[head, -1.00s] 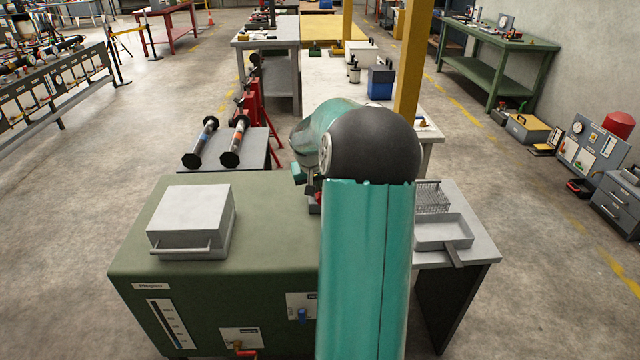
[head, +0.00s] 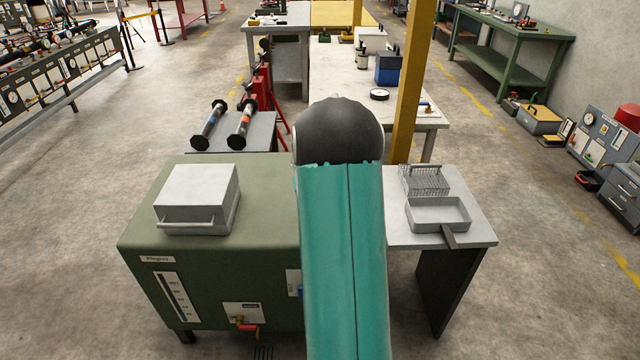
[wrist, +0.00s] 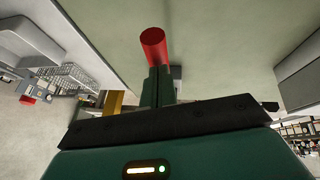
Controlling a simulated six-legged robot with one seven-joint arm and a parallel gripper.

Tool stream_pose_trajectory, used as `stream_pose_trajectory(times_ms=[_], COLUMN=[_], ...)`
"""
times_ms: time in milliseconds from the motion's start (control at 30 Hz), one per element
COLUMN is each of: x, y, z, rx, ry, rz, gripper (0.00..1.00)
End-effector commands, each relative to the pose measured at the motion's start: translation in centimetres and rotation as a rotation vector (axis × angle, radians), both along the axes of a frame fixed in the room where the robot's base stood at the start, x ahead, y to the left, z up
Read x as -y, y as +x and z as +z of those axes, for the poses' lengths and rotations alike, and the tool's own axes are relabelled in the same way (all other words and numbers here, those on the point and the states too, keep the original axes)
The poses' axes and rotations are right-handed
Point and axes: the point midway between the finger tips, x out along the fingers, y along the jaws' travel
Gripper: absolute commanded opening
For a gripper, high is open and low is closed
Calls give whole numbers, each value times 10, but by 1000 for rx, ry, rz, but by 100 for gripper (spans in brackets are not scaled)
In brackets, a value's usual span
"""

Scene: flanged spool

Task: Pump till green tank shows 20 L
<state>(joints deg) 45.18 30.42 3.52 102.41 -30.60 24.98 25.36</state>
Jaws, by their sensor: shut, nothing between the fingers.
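The green tank (head: 200,258) stands at lower left in the head view, with a level gauge (head: 170,297) on its front; the level is too small to read. A valve with a red handle (head: 249,330) sits low on the same face. In the wrist view my gripper (wrist: 158,76) is shut and empty, its two dark fingers together. A red cylindrical grip (wrist: 153,43) shows just past the fingertips against a green surface; I cannot tell whether they touch. My arm hides the right part of the tank and my gripper in the head view.
A grey lidded box (head: 197,198) sits on the tank top. A side table (head: 480,229) at right holds a wire basket (head: 425,180) and a grey tray (head: 466,216). Two dark cylinders (head: 211,124) lie on a stand behind. A yellow post (head: 405,90) rises beyond my arm.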

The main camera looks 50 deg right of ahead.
Motion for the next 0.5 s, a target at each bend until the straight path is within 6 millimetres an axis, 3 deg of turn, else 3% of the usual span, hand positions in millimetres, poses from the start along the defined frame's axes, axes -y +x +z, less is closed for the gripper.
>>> stream_pose_trajectory(times_ms=[200, 500], x=[-5, -6], y=[-4, -8], z=[-33, -54], rx=[-4, -5], ry=[3, 5], rz=[0, 0], gripper=[0, 0])
